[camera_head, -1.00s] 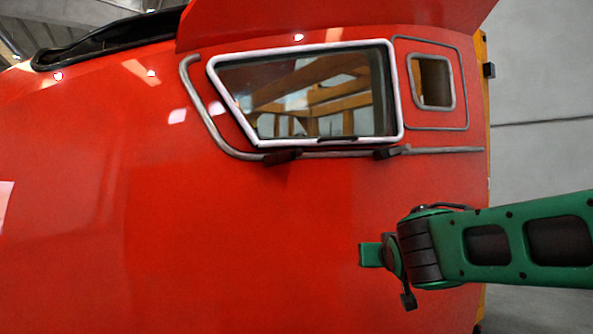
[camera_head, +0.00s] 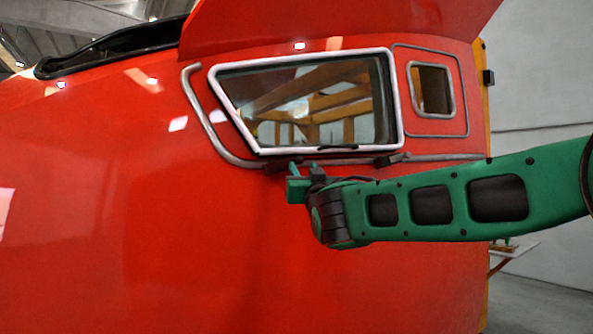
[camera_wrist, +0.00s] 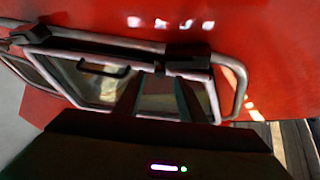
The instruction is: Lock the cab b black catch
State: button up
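Two black catches sit on the lower edge of the white-framed window, along a grey rail. The left catch (camera_head: 283,162) is close to my gripper, and the right catch (camera_head: 393,158) is farther along. In the wrist view, turned about, the near catch (camera_wrist: 185,50) is at upper middle and the other catch (camera_wrist: 28,33) at far left. My gripper (camera_head: 305,168) is at the left catch, its two green fingers pointing up with a gap between them. In the wrist view the dark fingers (camera_wrist: 158,95) stand apart with window between them. I cannot tell whether they touch the catch.
The window (camera_head: 310,100) is set in the red cab wall (camera_head: 200,260). A curved grey rail (camera_head: 212,130) runs around its left and lower sides. A smaller framed opening (camera_head: 432,90) is to the right. The red wall below is clear.

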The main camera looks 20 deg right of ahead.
aim_at(300, 162)
jog(key=shift+x, duration=2)
